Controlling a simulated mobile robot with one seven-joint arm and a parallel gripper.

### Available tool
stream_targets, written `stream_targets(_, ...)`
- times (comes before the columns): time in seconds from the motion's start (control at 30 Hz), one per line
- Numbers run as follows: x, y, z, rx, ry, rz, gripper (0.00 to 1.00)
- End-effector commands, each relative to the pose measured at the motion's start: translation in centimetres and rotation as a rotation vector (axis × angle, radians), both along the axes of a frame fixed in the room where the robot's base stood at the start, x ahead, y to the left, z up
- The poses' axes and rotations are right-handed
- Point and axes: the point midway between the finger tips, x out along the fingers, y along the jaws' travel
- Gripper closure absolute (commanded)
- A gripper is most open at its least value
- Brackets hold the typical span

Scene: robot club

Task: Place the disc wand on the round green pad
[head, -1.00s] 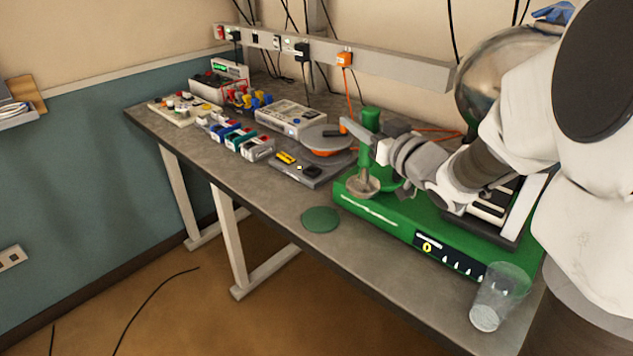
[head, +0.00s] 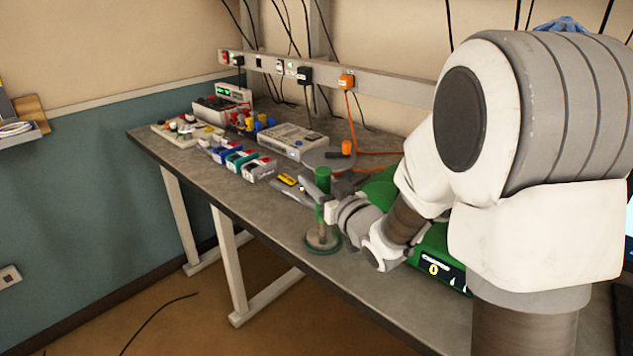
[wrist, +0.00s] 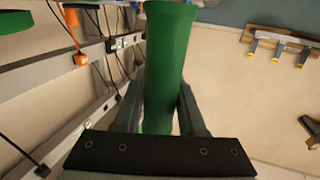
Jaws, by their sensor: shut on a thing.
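The disc wand has a green upright handle (head: 322,182) and a grey-brown disc (head: 321,238) at its lower end. My gripper (head: 325,208) is shut around the handle, and the wand stands about upright. The disc is over the round green pad (head: 323,250), whose rim shows around it. I cannot tell whether the disc touches the pad or hovers just above it. In the wrist view the green handle (wrist: 166,65) rises between my two dark fingers; the disc and pad are out of that view.
A green machine (head: 432,262) stands right of the pad, partly hidden by my arm. Behind are a flat grey disc with an orange knob (head: 346,147), coloured boxes (head: 258,168) and a grey instrument (head: 292,140). The bench front edge is close to the pad. Bare bench lies left.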

Motion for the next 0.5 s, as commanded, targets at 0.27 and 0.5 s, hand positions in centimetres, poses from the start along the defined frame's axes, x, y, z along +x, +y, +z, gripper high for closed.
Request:
stream_targets(0.27, 0.02, -0.05, -0.34, 0.0, -0.002, 0.0, 1.0)
stream_targets(0.5, 0.01, -0.04, -0.2, -0.001, 0.0, 0.0, 0.3)
